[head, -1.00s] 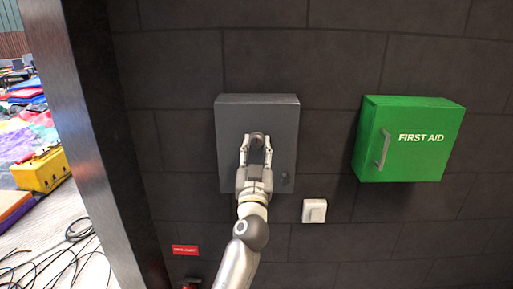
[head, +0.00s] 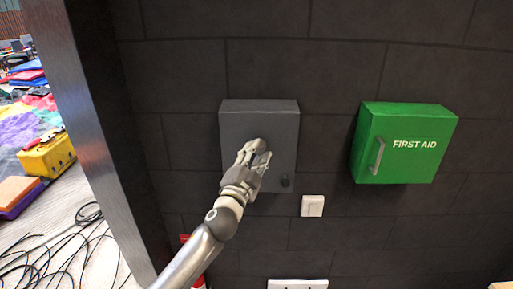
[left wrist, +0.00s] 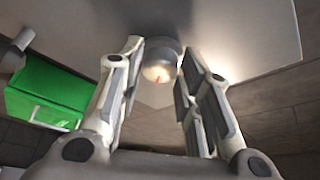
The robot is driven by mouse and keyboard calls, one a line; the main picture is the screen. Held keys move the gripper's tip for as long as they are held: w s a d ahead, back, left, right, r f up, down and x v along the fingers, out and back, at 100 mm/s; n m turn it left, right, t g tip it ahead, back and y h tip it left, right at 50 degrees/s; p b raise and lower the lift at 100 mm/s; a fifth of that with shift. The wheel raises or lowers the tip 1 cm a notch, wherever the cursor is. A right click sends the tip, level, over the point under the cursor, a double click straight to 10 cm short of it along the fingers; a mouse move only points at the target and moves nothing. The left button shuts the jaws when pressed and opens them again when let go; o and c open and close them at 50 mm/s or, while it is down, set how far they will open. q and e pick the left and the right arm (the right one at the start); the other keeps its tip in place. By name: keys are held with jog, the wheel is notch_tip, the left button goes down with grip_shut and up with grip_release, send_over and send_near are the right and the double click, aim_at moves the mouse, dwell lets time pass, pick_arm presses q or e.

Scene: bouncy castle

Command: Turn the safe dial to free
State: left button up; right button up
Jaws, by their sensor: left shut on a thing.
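The safe (head: 237,114) is a grey box on the dark block wall, with its door closed. Its dial is a round grey knob mid-door; in the left wrist view the dial (left wrist: 158,72) shows a pale face with a red mark. My left gripper (head: 257,146) is shut on the dial, one finger on each side of it, and hides most of it in the head view. The gripper (left wrist: 162,50) is rolled and leans in from the lower left. My right gripper is not in view.
A green first aid box (head: 407,145) hangs to the right of the safe. A white switch (head: 312,206) is below and between them. A metal post (head: 95,140) stands at the left, with cables (head: 60,250) on the floor beyond.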

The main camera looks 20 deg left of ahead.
pick_arm(q)
jog(key=m, duration=0.2)
jog(key=m+g, duration=0.1)
jog(key=m, duration=0.1)
jog(key=m+g+h, duration=0.1)
jog(key=m, duration=0.1)
jog(key=shift+a+r, duration=0.1)
jog(key=shift+r, duration=0.3)
jog(key=shift+m, duration=0.6)
jog(key=o, duration=1)
jog(key=shift+w+f, duration=0.1)
jog(key=shift+f, duration=0.05)
jog(key=shift+o, duration=0.2)
jog(key=s+a, duration=0.1)
jog(key=s, duration=1.1)
jog(key=shift+a, duration=0.15)
